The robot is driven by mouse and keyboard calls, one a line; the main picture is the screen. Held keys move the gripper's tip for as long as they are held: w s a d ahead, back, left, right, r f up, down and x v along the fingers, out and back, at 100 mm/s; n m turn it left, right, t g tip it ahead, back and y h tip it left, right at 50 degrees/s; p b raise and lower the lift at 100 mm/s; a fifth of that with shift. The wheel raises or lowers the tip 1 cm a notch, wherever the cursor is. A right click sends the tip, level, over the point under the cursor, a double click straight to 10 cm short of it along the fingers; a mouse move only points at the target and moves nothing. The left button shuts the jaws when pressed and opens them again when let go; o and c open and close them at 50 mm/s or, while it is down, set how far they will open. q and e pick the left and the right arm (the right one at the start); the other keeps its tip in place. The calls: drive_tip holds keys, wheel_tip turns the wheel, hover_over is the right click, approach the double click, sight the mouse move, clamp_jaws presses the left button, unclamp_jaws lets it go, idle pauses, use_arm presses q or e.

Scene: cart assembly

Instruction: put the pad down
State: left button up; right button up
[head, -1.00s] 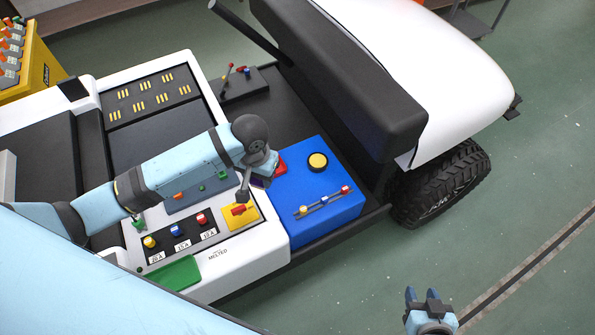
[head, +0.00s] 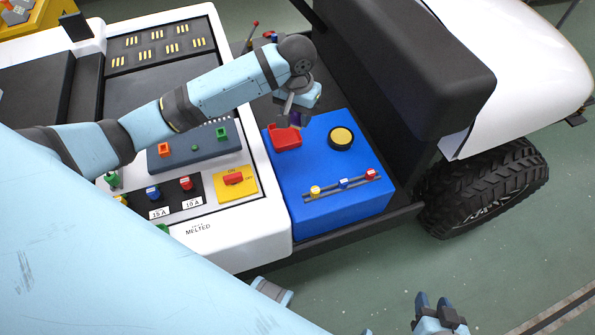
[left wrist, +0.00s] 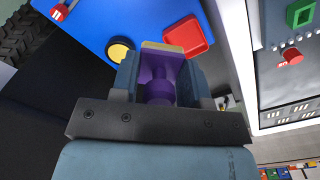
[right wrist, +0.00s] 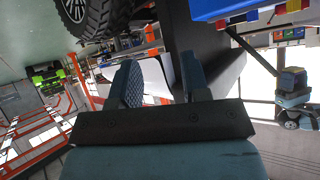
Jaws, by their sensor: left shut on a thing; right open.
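My left gripper (head: 290,112) is shut on a purple piece (left wrist: 158,68) with a pale yellow edge, which I take to be the pad. In the head view the purple piece (head: 298,118) is mostly hidden by the gripper. It is at the far edge of a red tray (head: 286,138) on top of the blue box (head: 335,195). The left wrist view shows the red tray (left wrist: 188,38) just beyond the piece; I cannot tell whether they touch. My right gripper (head: 438,306) is open and empty, low at the front right, away from the cart.
A round yellow button (head: 341,138) and a rail with small coloured sliders (head: 343,185) are on the blue box. A black seat (head: 400,75) rises behind it. The white control panel (head: 270,225) lies to the left. Floor at the front right is free.

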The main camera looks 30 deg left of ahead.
use_arm(q)
drive_tip(key=shift+f, duration=0.35)
drive_tip(key=b, duration=0.3)
hover_over(297, 168)
wheel_tip(297, 168, down, 15)
drive_tip(key=shift+r, duration=0.15)
drive_tip(key=shift+f, duration=0.25)
wheel_tip(297, 168, down, 4)
drive_tip(key=shift+f, duration=0.2)
drive_tip(key=shift+r, duration=0.1)
use_arm(e)
drive_tip(key=shift+w+f, duration=0.2)
drive_tip(key=shift+f, duration=0.65)
drive_tip(key=shift+r, duration=0.1)
use_arm(q)
drive_tip(key=o, duration=0.8)
